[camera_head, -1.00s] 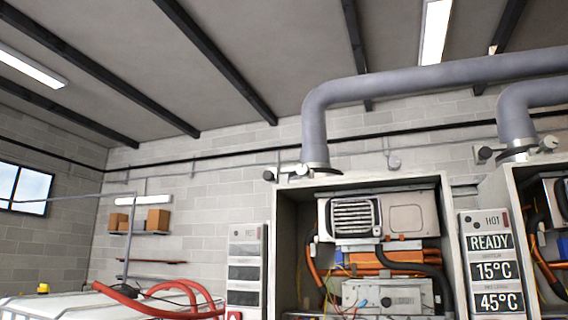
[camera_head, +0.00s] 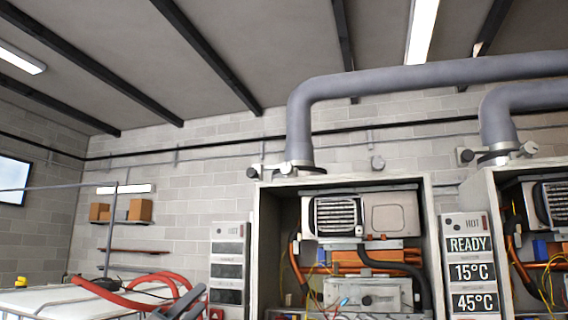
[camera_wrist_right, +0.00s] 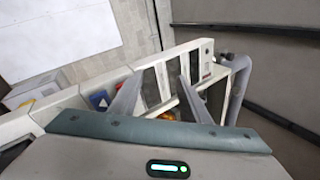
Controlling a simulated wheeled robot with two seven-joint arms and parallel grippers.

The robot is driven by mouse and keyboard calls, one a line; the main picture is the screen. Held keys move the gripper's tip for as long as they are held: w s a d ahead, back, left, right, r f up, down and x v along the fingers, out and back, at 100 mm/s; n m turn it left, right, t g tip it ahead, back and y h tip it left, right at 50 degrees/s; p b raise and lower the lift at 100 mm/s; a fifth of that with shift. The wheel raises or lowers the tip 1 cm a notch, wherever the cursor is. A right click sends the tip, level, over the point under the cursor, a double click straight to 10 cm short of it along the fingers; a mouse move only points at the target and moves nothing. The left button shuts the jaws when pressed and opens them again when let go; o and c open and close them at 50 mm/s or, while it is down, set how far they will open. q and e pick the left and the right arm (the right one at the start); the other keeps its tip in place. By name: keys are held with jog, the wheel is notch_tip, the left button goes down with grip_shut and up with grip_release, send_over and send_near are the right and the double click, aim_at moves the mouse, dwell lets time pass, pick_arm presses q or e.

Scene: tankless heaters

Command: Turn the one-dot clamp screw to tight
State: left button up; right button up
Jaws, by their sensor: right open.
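A flue clamp (camera_head: 300,167) rings the foot of the grey pipe on top of the middle open heater. A dark-faced knob (camera_head: 253,173) and a pale knob (camera_head: 287,169) stick out at its left. A second clamp (camera_head: 497,158) on the right heater has similar knobs (camera_head: 465,156) (camera_head: 529,149). Dot marks are too small to tell, so I cannot tell which screw has one dot. My right gripper (camera_head: 182,300) is at the bottom edge, below and left of the clamps. In the wrist view it is open and empty (camera_wrist_right: 160,80). My left gripper is not in view.
The middle heater's open cabinet (camera_head: 432,230) shows hoses and wires. A display panel (camera_head: 470,265) reads READY, 15°C, 45°C. Wall shelves with boxes (camera_head: 140,210) stand behind. Space left of the middle clamp looks clear.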

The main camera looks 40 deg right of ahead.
jog(key=s+r+m+y, duration=0.2)
jog(key=s+r+m, duration=0.2)
jog(key=s+r, duration=0.4)
jog(key=s+r+m+y+p, duration=0.1)
jog(key=s+r+m, duration=0.3)
jog(key=s+r, duration=0.5)
jog(key=s+d+r+m+y+p, duration=0.1)
jog(key=s+r+m+y, duration=0.2)
jog(key=s+r, duration=0.5)
notch_tip(320, 180, up, 9)
jog(key=shift+s+f+m+y, duration=0.1)
jog(key=shift+s+m+y, duration=0.05)
jog(key=shift+m+y, duration=0.25)
jog(key=shift+d, duration=0.15)
